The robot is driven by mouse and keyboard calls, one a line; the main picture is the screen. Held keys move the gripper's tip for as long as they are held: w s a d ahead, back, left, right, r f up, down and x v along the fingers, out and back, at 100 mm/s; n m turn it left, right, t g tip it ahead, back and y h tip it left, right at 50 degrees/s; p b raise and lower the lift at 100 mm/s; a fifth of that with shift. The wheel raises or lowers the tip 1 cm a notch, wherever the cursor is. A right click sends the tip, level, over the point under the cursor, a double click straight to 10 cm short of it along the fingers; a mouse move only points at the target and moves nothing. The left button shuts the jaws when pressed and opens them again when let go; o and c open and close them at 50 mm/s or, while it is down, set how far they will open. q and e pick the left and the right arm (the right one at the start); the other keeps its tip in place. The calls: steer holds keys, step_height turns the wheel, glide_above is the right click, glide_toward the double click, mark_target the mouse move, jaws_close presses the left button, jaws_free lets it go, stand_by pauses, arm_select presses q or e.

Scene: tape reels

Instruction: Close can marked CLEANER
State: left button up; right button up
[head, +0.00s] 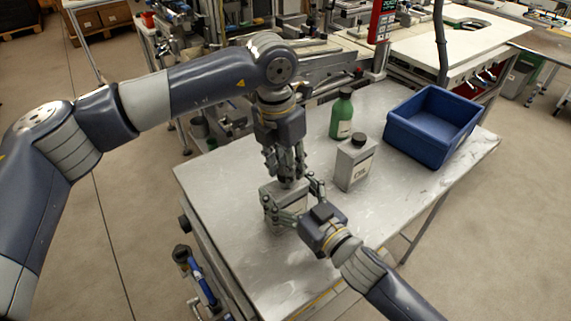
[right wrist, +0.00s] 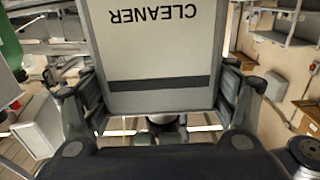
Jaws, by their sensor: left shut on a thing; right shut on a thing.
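The grey can marked CLEANER (right wrist: 155,50) fills the top of the right wrist view, its label upside down there. In the head view the can (head: 284,197) stands upright near the middle of the table, partly hidden by my grippers. My right gripper (head: 289,208) is shut on the can's body from the front right, with a finger on each side of it (right wrist: 160,105). My left gripper (head: 287,178) points down from above and is shut on the dark cap at the can's top. The cap is mostly hidden by the fingers, so I cannot tell how it is seated.
A grey can marked OIL (head: 354,168) with a dark cap stands just right of my grippers. A green bottle (head: 342,117) stands behind it. A blue bin (head: 432,125) sits at the table's back right. The metal table's (head: 225,185) left and front right areas are clear.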

arm_select(q)
steer(key=shift+f, duration=0.6)
